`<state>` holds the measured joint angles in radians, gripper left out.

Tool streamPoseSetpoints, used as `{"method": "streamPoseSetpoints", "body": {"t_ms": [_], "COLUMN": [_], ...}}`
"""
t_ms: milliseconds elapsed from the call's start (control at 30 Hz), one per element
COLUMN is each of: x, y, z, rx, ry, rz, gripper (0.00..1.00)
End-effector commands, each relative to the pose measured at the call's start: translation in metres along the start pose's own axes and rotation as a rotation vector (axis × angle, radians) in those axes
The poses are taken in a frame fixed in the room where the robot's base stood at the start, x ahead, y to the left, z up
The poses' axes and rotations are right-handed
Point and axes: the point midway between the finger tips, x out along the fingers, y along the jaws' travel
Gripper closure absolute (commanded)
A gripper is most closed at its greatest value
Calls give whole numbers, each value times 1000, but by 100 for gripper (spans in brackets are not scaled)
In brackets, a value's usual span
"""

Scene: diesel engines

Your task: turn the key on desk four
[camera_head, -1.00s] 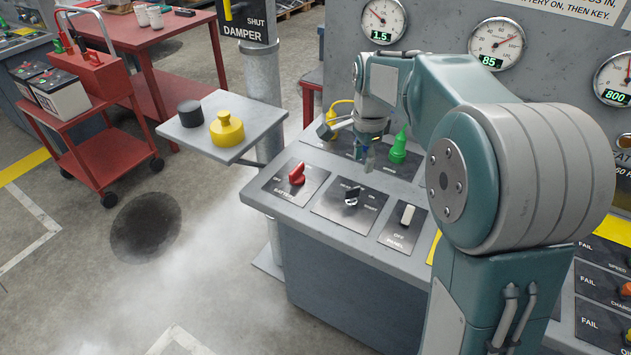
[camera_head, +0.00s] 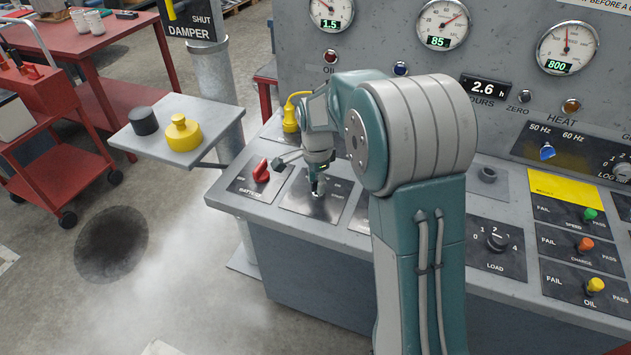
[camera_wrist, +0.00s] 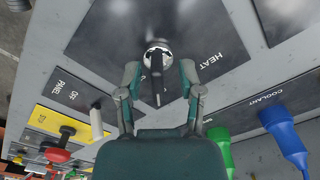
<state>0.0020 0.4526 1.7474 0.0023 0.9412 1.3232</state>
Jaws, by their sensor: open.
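The key switch (camera_wrist: 157,55) has a silver collar and a dark key, and it sits on a black plate (camera_wrist: 215,30) marked HEAT in the wrist view. My gripper (camera_wrist: 160,72) is open, with one finger on each side of the key and a visible gap to each. In the head view my gripper (camera_head: 317,190) points down over the middle plate (camera_head: 300,203) on the sloping grey desk (camera_head: 236,205), and mostly hides the key. No desk number is readable.
A red battery knob (camera_head: 261,171) stands close left of my gripper. The wrist view shows a white panel switch (camera_wrist: 96,122), a green plug (camera_wrist: 222,146) and a blue coolant plug (camera_wrist: 284,135) nearby. A yellow weight (camera_head: 183,134) rests on a side shelf.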

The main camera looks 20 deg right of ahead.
Motion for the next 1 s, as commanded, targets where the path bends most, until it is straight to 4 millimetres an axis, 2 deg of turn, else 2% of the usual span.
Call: {"method": "streamPoseSetpoints", "body": {"t_ms": [233,267,300,367,767,1000], "x": [2,2,2,2,2,2], "y": [0,0,-1,-1,-1,-2], "z": [2,2,2,2,3,4], "rx": [0,0,0,0,-18,-122], "ry": [2,2,2,2,0,0], "rz": [0,0,0,0,0,0], "gripper": [51,56,74,100,100,100]}}
